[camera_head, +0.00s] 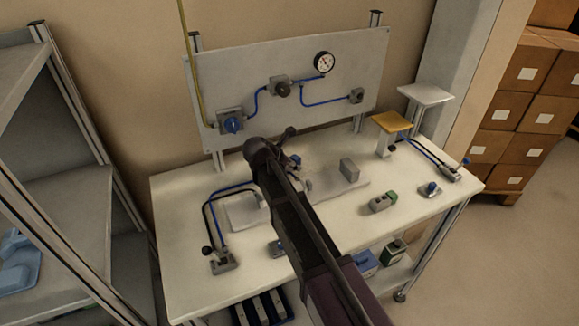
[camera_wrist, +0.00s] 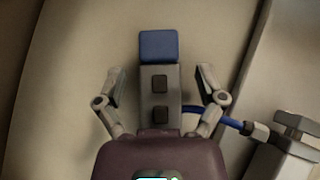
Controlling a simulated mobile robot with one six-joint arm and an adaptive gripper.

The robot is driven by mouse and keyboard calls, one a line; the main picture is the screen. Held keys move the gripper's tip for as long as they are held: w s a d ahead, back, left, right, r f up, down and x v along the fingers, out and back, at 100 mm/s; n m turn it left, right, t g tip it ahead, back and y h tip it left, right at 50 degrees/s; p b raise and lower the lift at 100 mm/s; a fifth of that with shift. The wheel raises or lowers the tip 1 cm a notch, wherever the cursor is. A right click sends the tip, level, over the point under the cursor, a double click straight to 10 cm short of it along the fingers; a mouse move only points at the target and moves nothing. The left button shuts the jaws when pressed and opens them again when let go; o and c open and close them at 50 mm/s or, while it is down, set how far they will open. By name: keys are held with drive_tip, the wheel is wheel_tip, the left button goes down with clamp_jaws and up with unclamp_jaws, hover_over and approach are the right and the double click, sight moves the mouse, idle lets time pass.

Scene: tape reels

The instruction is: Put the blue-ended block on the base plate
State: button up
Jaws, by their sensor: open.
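The blue-ended block (camera_wrist: 159,78) is grey with two dark square recesses and a blue end, seen in the wrist view. It lies between the spread fingers of my gripper (camera_wrist: 160,98), with a visible gap on each side. In the head view, my gripper (camera_head: 292,160) is over the middle of the bench, and a small blue patch shows beside it; my arm hides most of the block. The base plate (camera_head: 243,214) is a pale flat slab on the bench, partly hidden by my arm. I cannot tell whether the block rests on it.
A grey block (camera_head: 350,169) stands on the plate's right part. A green-ended block (camera_head: 382,202) and a blue-knobbed piece (camera_head: 430,189) lie right. A fitting with hoses (camera_head: 222,262) is front left. A yellow-topped stand (camera_head: 391,123) is back right; a gauge panel (camera_head: 340,95) rises behind.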

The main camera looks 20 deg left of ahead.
clamp_jaws()
idle(0.4)
drive_tip(key=shift+r, duration=0.2)
drive_tip(key=shift+s+d+r+p, duration=0.2)
drive_tip(key=shift+r+p, duration=0.2)
drive_tip(key=shift+p, duration=0.15)
wheel_tip(320, 180, up, 6)
drive_tip(key=p, duration=0.6)
drive_tip(key=s+d, duration=0.4)
drive_tip(key=d, duration=0.1)
drive_tip(key=s+d, duration=0.4)
drive_tip(key=d, duration=0.1)
drive_tip(key=s+d, duration=0.4)
drive_tip(key=shift+s+d+f, duration=0.1)
drive_tip(key=shift+s+d, duration=0.25)
drive_tip(key=shift+d, duration=0.05)
